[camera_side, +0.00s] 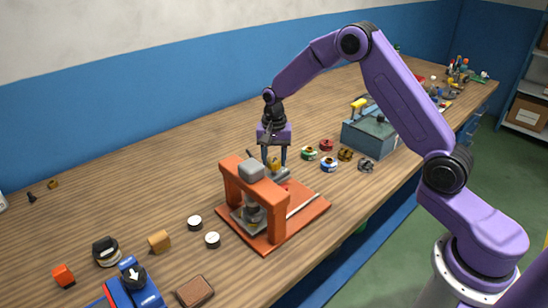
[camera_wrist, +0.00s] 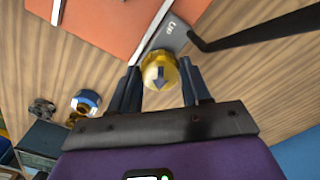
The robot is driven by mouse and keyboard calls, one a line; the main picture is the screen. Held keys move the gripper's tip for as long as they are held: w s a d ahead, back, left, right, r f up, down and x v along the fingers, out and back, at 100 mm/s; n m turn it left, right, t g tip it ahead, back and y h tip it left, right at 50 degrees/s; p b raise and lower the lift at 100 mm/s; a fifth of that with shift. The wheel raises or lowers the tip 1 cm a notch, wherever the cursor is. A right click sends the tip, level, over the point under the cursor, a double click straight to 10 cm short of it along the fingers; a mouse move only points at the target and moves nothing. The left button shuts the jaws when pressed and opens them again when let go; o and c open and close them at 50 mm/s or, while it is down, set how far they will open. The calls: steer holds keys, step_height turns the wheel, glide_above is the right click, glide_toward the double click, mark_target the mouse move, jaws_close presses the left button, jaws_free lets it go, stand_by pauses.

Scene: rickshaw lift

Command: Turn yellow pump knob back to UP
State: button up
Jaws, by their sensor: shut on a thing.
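The yellow pump knob (camera_wrist: 160,72) sits between the fingers of my gripper (camera_wrist: 158,76) in the wrist view, and the fingers are shut on it. A dark arrow on its face appears to point down in the picture, away from the word "Up" on the grey plate (camera_wrist: 174,36). In the side view my gripper (camera_side: 274,158) reaches down behind the orange press (camera_side: 275,212), with a bit of the yellow knob (camera_side: 273,164) showing between the fingers. The fingers partly hide the knob there.
A black lever (camera_wrist: 255,30) sticks out beside the plate. Several small coloured round parts (camera_side: 328,165) and a grey-blue box (camera_side: 368,138) lie right of the press. White-topped discs (camera_side: 212,240) and a blue device (camera_side: 133,285) are at front left.

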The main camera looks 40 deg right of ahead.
steer(key=n, duration=0.4)
steer(key=shift+n, duration=0.3)
steer(key=n, duration=0.3)
steer(key=shift+n, duration=0.4)
steer(key=n, duration=0.3)
steer(key=shift+n, duration=0.3)
steer(key=n, duration=0.4)
steer(key=shift+d+n, duration=0.1)
steer(key=shift+n, duration=0.2)
steer(key=n, duration=0.7)
steer(key=shift+w, duration=0.1)
steer(key=n, duration=0.6)
steer(key=shift+n, duration=0.4)
steer(key=o, duration=1.1)
steer(key=shift+c, duration=0.2)
